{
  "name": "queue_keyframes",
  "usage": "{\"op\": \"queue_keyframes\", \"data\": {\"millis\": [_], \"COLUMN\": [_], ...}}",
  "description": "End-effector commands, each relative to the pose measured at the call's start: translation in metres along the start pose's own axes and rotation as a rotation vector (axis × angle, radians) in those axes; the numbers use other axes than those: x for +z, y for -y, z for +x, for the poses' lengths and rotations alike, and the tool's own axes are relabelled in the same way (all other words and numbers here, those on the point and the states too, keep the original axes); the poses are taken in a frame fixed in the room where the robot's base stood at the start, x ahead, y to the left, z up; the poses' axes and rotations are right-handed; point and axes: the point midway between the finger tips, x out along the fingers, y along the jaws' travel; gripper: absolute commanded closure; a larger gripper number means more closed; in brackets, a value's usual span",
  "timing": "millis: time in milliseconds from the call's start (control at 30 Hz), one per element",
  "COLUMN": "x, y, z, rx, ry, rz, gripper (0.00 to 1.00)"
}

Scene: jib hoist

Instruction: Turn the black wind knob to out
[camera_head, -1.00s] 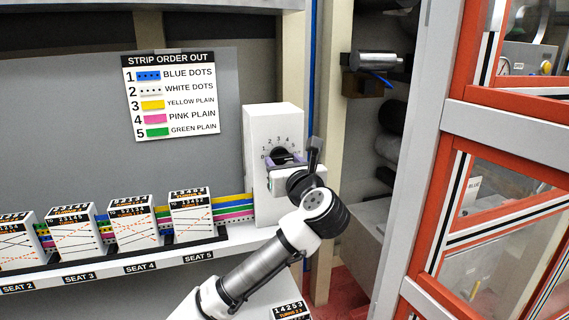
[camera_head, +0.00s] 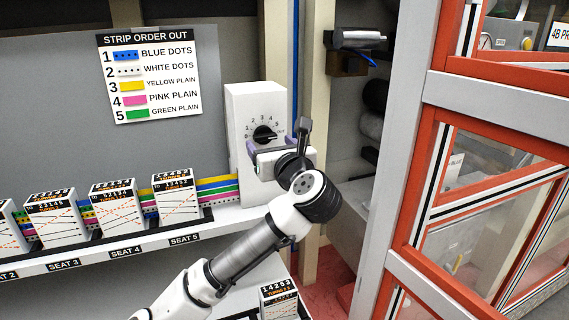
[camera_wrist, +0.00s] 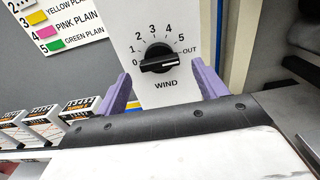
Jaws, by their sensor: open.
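The black wind knob (camera_head: 264,134) is on the front of a white box (camera_head: 245,105), and also shows in the wrist view (camera_wrist: 159,60). Its dial reads 0 to 5, then OUT at the right. The knob's bar lies nearly level, its right end slightly below the OUT label and its left end near 0; a pale line shows on its right half. My gripper (camera_head: 270,149) is open, in front of and just below the knob. In the wrist view the purple fingers (camera_wrist: 163,77) are spread left and right of the knob, apart from it and empty.
Numbered white card packs (camera_head: 118,210) stand on the shelf at left, with coloured strips running to the box. A strip order sign (camera_head: 155,78) hangs behind. A red and grey framed glazed guard (camera_head: 425,160) stands close at right.

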Motion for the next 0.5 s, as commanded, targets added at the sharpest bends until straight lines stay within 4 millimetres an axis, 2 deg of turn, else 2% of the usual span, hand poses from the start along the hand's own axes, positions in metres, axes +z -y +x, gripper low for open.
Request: {"op": "queue_keyframes", "data": {"millis": [300, 500], "x": [-0.003, 0.0], "y": [0.001, 0.001], "z": [-0.074, -0.104], "rx": [-0.005, -0.004], "ry": [0.004, 0.001], "rz": [0.001, 0.0], "gripper": [0.29, 0.29]}}
